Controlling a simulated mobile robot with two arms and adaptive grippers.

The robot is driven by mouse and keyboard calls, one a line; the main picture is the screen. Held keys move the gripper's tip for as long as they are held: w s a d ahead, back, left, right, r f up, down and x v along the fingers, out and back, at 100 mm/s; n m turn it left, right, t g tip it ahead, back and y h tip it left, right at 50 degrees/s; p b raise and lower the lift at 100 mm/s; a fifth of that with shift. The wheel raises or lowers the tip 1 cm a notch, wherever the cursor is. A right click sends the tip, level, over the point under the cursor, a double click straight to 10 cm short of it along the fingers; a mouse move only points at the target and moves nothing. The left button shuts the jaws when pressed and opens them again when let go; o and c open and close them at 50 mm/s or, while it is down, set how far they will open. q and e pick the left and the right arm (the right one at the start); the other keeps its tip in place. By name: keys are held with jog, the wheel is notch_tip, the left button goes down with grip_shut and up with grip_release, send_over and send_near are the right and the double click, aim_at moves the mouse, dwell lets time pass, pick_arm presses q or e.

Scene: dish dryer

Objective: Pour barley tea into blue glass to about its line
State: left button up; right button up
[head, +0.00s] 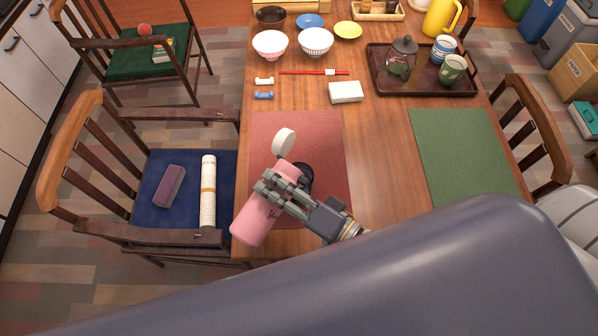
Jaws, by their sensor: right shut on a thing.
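A round white lid (284,142) shows at the top end and looks swung open. A dark round thing (306,174) shows just behind the gripper, above the red mat (325,135). It is mostly hidden, and I cannot tell whether it is the blue glass or a coaster. No tea stream is visible. My left gripper is not in view.
A dark tray (378,82) holds a glass teapot (401,58) and two cups at the back right. Bowls, small plates, red chopsticks (315,72) and a white block (346,92) stand behind the red mat. The green mat (460,150) is clear.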

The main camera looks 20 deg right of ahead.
jog(key=shift+w+d+r+m+p, duration=0.25)
jog(key=shift+r+m+p, duration=0.1)
jog(key=shift+m, duration=0.25)
dwell(1.6)
jog(key=shift+f, duration=0.1)
